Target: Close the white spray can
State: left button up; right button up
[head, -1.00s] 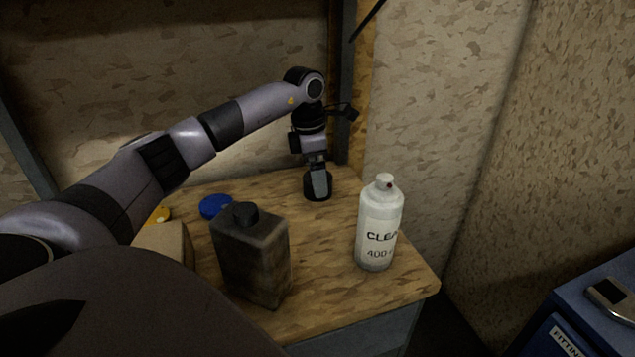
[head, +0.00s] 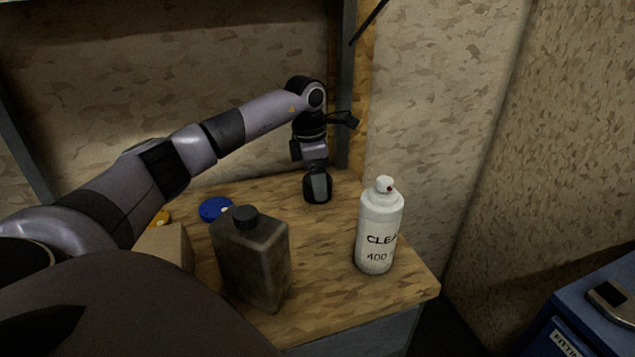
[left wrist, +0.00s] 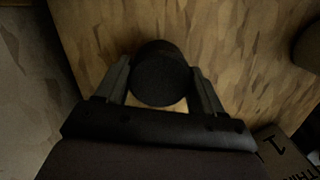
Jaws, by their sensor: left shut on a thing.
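The white spray can (head: 378,235) stands upright near the right edge of the wooden top. Its white nozzle (head: 385,184) with a red dot is bare, with no cap over it. My left gripper (head: 317,190) points down at the back of the top, left of and behind the can. It is shut on a round black cap (left wrist: 160,75), which sits between the two fingers in the left wrist view. In the head view the cap is mostly merged with the dark fingers, and I cannot tell whether it touches the wood. My right gripper is not in view.
A dark rectangular bottle (head: 252,262) with a black lid stands at the front of the wooden top (head: 325,285). A blue round thing (head: 213,208), a yellow one (head: 162,218) and a tan box (head: 168,245) are left. Wood between gripper and can is clear.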

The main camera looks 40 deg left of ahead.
pick_arm(q)
notch_tip(320, 180, up, 10)
dwell(0.4)
dwell(0.3)
